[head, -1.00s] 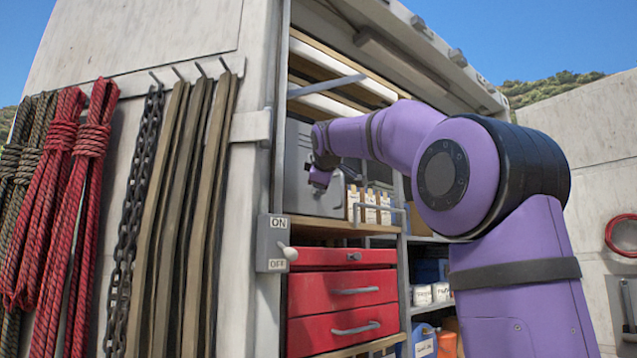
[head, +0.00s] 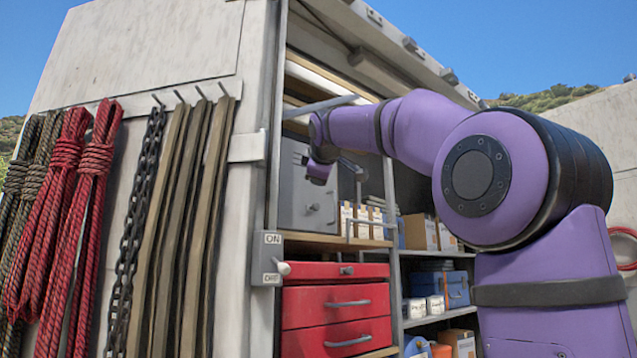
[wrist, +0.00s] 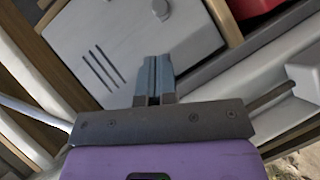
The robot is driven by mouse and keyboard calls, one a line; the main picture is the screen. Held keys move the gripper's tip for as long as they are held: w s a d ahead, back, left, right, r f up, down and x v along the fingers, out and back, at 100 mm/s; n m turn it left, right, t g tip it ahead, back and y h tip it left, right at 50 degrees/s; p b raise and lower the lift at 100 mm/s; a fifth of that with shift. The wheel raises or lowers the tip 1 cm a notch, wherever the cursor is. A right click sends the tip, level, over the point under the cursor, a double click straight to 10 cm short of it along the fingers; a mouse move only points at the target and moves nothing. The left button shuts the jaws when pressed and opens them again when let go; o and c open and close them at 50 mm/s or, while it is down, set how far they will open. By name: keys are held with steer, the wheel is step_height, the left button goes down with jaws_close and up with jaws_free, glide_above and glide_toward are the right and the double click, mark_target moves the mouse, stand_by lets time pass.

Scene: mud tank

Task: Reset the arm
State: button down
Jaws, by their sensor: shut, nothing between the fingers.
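My purple arm reaches up from the right of the head view and bends left toward the open cabinet. My gripper (head: 347,172) is at the end, in front of the grey metal box (head: 305,190) on the shelf. In the wrist view the two fingers of my gripper (wrist: 154,62) lie together, shut and empty. The grey box (wrist: 125,35) with slots and a knob fills the space beyond them. I cannot tell how far the fingertips are from it.
A red drawer chest (head: 335,308) stands below the grey box. An ON/OFF switch (head: 268,258) sits on the cabinet post. Red ropes (head: 75,210), a chain (head: 135,230) and brown straps (head: 180,220) hang at left. Small boxes (head: 362,220) stand on the shelf.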

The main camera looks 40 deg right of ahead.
stand_by(0.4)
steer(key=s+a+f+m+g+y, duration=0.2)
steer(key=s+a+f, duration=0.3)
steer(key=s+f, duration=0.5)
steer(key=s+a+f+m+g+y, duration=0.2)
steer(key=s+a+f, duration=0.4)
steer(key=f, duration=1.5)
steer(key=s+a+f+m+g+y, duration=0.3)
steer(key=s+a+f, duration=0.3)
steer(key=s+f, duration=0.8)
steer(key=shift+f+m, duration=0.7)
steer(key=shift+f, duration=0.15)
